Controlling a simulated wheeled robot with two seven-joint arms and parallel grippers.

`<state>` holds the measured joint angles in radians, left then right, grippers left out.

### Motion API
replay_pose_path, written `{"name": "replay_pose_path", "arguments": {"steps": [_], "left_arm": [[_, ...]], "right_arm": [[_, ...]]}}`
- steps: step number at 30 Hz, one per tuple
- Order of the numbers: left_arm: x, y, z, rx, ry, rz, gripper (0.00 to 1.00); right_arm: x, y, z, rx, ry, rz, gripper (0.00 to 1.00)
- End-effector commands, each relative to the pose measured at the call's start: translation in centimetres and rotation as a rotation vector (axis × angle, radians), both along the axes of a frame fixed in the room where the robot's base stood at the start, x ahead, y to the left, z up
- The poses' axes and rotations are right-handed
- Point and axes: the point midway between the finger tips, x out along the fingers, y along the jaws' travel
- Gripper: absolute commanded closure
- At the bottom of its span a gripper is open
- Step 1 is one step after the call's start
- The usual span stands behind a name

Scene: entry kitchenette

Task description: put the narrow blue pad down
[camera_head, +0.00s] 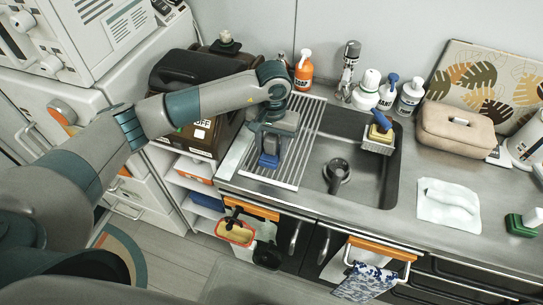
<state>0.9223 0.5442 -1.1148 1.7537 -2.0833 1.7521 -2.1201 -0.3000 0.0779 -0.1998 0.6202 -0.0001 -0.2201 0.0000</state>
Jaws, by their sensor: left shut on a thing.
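My left gripper (270,147) is over the slatted drying rack (303,128) at the left side of the sink. It points down and is shut on the narrow blue pad (269,160). The pad's lower part shows below the fingers; its upper part is hidden by the gripper. I cannot tell whether the pad touches the rack slats. My right gripper is not in view.
The sink basin (361,185) lies right of the rack, with a caddy (377,146) holding a blue and yellow sponge. Bottles, including an orange soap bottle (304,70), stand behind. A white cloth (447,204) lies on the counter to the right.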

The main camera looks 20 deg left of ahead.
Motion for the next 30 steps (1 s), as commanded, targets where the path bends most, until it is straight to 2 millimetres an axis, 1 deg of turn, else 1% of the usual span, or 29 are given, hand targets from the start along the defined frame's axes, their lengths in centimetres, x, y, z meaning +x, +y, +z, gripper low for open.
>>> {"name": "replay_pose_path", "arguments": {"steps": [2, 9, 13, 20, 25, 26, 27, 28, 30], "left_arm": [[-0.1, 0.0, -0.4, 0.001, 0.004, 0.002, 1.00], [-0.1, -0.1, -3.0, -0.001, 0.003, 0.001, 1.00], [0.0, 0.0, -3.7, 0.000, 0.001, 0.001, 1.00], [0.0, 0.0, -3.8, 0.000, 0.000, 0.000, 1.00], [0.0, 0.0, -4.1, 0.000, 0.000, 0.000, 1.00], [0.0, 0.0, -4.1, 0.000, 0.001, 0.000, 0.55], [0.0, 0.0, -4.0, 0.000, 0.001, 0.000, 0.46], [0.0, 0.0, -4.0, 0.000, 0.001, 0.000, 0.39], [0.0, 0.0, -4.0, 0.000, 0.001, 0.000, 0.39]], "right_arm": [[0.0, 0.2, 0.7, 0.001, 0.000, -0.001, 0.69], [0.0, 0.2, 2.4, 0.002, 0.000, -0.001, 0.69], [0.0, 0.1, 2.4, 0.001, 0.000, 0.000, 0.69], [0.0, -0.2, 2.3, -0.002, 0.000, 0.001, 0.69], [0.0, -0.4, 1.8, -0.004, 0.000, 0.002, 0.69], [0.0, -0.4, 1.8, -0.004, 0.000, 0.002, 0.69], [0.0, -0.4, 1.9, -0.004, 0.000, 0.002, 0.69], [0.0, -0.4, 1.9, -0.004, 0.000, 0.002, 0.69], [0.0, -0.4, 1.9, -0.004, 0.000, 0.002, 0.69]]}}
